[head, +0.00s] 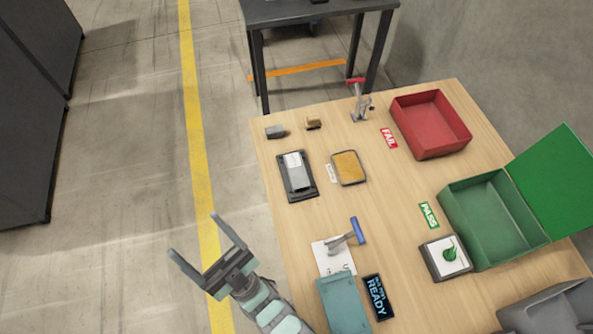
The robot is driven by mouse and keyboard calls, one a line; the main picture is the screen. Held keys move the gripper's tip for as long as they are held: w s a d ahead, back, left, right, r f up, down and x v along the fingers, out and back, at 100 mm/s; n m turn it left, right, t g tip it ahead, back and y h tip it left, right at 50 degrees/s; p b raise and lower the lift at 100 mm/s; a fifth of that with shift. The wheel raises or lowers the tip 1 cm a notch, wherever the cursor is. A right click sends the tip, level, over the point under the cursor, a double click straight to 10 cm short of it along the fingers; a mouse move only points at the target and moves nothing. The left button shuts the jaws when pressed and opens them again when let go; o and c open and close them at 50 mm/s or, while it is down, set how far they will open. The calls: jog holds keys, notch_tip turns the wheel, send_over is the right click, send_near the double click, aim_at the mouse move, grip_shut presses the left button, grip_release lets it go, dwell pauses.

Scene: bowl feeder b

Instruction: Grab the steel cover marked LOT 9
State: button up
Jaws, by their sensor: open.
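A grey metal piece (298,177) with a white label on its upper end lies in a black tray (309,190) on the left part of the wooden table. It looks like the steel cover, but the label is too small to read. My gripper (192,234) is open and empty. It appears left of the table over the floor, to the lower left of the black tray and well apart from it.
An orange-topped pad (348,167) lies right of the tray. Small grey (275,131) and brass-coloured (313,123) pieces and a red-handled clamp (360,104) stand behind. A blue-handled tool (345,238) is in front. Red (433,152) and open green (491,247) bins are at right.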

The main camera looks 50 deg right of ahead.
jog(key=w+d+f+m+g+h, duration=0.1)
jog(key=w+d+f+g+h, duration=0.1)
jog(key=w+d+f+g, duration=0.35)
jog(key=m+g+h+p, duration=0.2)
jog(key=m+g+h, duration=0.4)
jog(key=g, duration=0.7)
send_near(298, 172)
jog(key=shift+w+d, duration=0.1)
jog(key=shift+d, duration=0.15)
jog(key=b+x, duration=0.2)
jog(key=x, duration=0.3)
jog(key=shift+w, duration=0.2)
jog(key=shift+w+d+f+b, duration=0.2)
jog(key=shift+w+f+b, duration=0.1)
jog(key=shift+w+f, duration=0.1)
jog(key=b+x, duration=0.2)
jog(key=x, duration=0.2)
jog(key=shift+w, duration=0.2)
jog(key=shift+s, duration=0.1)
jog(key=shift+c, duration=0.3)
